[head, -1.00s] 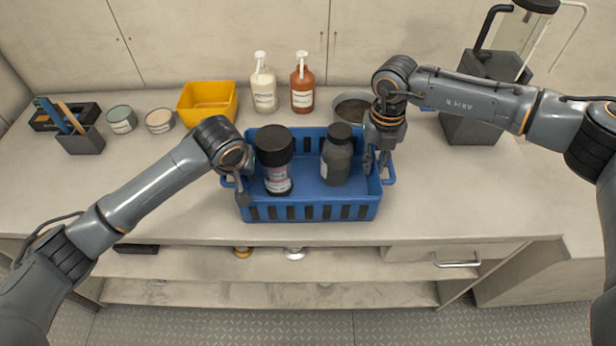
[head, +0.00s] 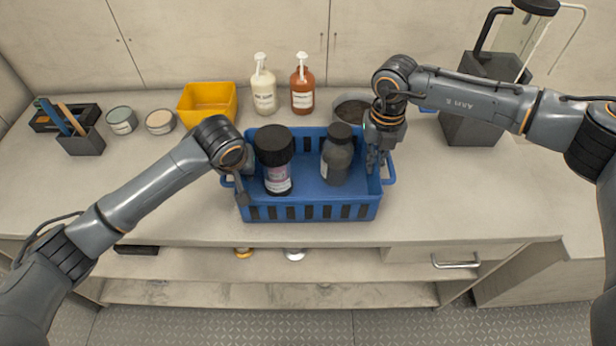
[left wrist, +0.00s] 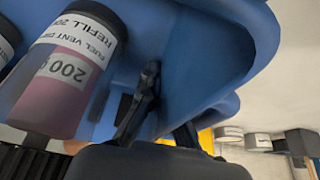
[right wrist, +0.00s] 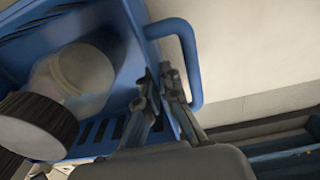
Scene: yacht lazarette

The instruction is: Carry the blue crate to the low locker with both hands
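The blue crate (head: 310,212) stands on the counter and holds a black-lidded jar with a pink label (head: 277,178) and a dark grey bottle (head: 336,165). My left gripper (head: 241,192) is at the crate's left end. In the left wrist view, its fingers (left wrist: 165,110) straddle the blue end wall and look shut on it, the outer tip hidden. My right gripper (head: 378,168) is at the right end. In the right wrist view, its fingers (right wrist: 160,82) are close together on the end wall beside the loop handle (right wrist: 190,50). I cannot surely identify the low locker.
Behind the crate stand a yellow bin (head: 207,103), a white pump bottle (head: 263,88), a brown pump bottle (head: 302,85) and a dark round bowl (head: 352,108). Two tins and a pen holder (head: 82,142) are at left.

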